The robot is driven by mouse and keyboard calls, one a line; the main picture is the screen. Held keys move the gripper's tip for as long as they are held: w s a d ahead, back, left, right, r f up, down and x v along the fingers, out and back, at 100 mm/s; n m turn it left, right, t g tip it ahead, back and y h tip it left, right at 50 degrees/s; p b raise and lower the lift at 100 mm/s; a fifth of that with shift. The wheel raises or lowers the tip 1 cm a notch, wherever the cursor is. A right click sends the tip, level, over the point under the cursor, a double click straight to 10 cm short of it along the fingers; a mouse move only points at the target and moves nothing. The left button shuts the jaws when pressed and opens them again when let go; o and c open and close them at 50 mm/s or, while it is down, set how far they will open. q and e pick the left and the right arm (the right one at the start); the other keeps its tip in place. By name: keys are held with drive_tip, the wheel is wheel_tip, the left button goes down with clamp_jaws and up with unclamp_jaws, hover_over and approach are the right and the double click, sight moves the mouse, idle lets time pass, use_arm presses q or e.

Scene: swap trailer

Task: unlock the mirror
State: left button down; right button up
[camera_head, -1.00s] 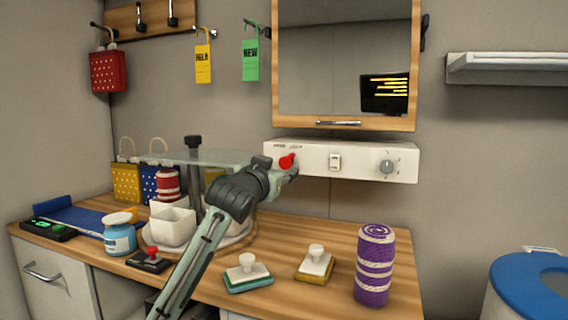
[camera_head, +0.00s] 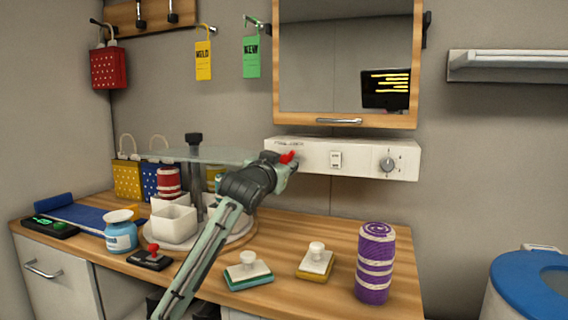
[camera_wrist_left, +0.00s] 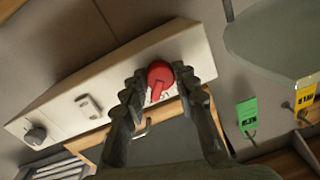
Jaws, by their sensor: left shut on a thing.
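The mirror (camera_head: 330,55) hangs on the wall in a wooden frame with a metal handle at its bottom edge. Below it is a white panel (camera_head: 312,158) with a red knob (camera_head: 287,157) at its left end. My left gripper (camera_head: 287,166) is at the red knob and partly hides it in the head view. In the left wrist view, the red knob (camera_wrist_left: 160,76) sits between the two fingers of my left gripper (camera_wrist_left: 158,80), which is shut on it. The knob's pointer is toward the bottom of that view. My right gripper is not in view.
The panel also has a switch (camera_head: 335,159) and a grey dial (camera_head: 387,164). A glass shelf (camera_head: 215,154) stands left of my gripper. Stamps, a blue jar (camera_head: 120,237) and a purple roll (camera_head: 375,262) stand on the wooden counter (camera_head: 290,230).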

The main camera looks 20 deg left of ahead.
use_arm(q)
drive_tip(key=shift+n, duration=0.3)
drive_tip(key=n, duration=0.2)
drive_tip(key=shift+n, duration=0.4)
drive_tip(key=n, duration=0.4)
drive_tip(key=shift+n, duration=0.3)
drive_tip(key=n, duration=0.4)
drive_tip(key=shift+g+h, duration=0.3)
drive_tip(key=shift+h, duration=0.1)
drive_tip(key=shift+n, duration=1.6)
drive_tip(key=c, duration=1.2)
unclamp_jaws()
